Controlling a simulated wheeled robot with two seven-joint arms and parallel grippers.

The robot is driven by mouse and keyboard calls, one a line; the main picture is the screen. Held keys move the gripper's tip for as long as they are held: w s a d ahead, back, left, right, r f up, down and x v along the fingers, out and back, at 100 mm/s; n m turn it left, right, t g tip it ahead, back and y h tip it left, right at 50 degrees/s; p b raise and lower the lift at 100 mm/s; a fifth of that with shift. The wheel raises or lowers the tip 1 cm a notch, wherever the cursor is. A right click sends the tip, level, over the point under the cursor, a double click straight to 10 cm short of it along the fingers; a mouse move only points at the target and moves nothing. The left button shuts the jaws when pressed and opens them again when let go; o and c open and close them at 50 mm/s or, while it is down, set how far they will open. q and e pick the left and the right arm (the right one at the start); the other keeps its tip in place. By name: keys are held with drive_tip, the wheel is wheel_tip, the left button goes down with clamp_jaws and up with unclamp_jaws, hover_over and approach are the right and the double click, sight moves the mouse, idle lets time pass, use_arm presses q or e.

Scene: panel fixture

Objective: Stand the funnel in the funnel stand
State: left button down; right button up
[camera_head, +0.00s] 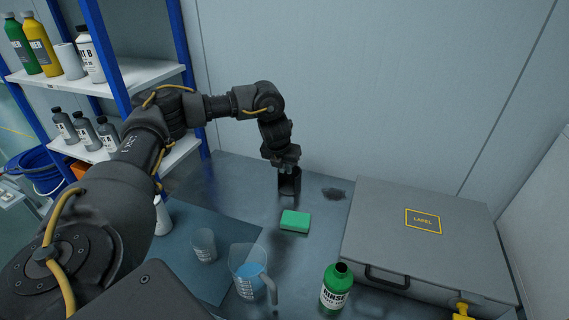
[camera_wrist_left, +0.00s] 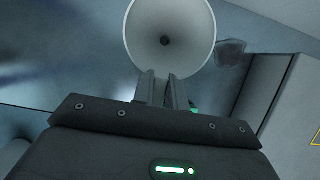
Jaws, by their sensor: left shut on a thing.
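In the left wrist view the funnel (camera_wrist_left: 180,22) is a pale grey-white cone, its wide mouth facing the camera and a dark hole at its centre. My left gripper (camera_wrist_left: 160,84) is shut on the near edge of its rim. In the head view my left gripper (camera_head: 288,166) points down over the back middle of the bench. A dark upright shape shows just below it; I cannot tell whether this is the funnel stand. The funnel is not clear in the head view. My right gripper is out of view.
A green sponge (camera_head: 295,221) lies in front of the gripper. A beaker (camera_head: 204,245), a jug of blue liquid (camera_head: 247,276) and a green rinse bottle (camera_head: 336,287) stand nearer. A grey case (camera_head: 432,240) fills the right. A bottle shelf (camera_head: 140,75) stands left.

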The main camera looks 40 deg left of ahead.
use_arm(q)
drive_tip(key=shift+f+b, duration=1.3)
drive_tip(key=shift+f, duration=1.4)
drive_tip(key=c, duration=1.3)
unclamp_jaws()
drive_tip(key=shift+c, duration=0.2)
drive_tip(key=p+v, duration=0.1)
drive_tip(key=v, duration=0.9)
drive_tip(key=shift+s+r+p, duration=0.15)
drive_tip(key=shift+r+p, duration=0.15)
drive_tip(key=shift+r, duration=0.05)
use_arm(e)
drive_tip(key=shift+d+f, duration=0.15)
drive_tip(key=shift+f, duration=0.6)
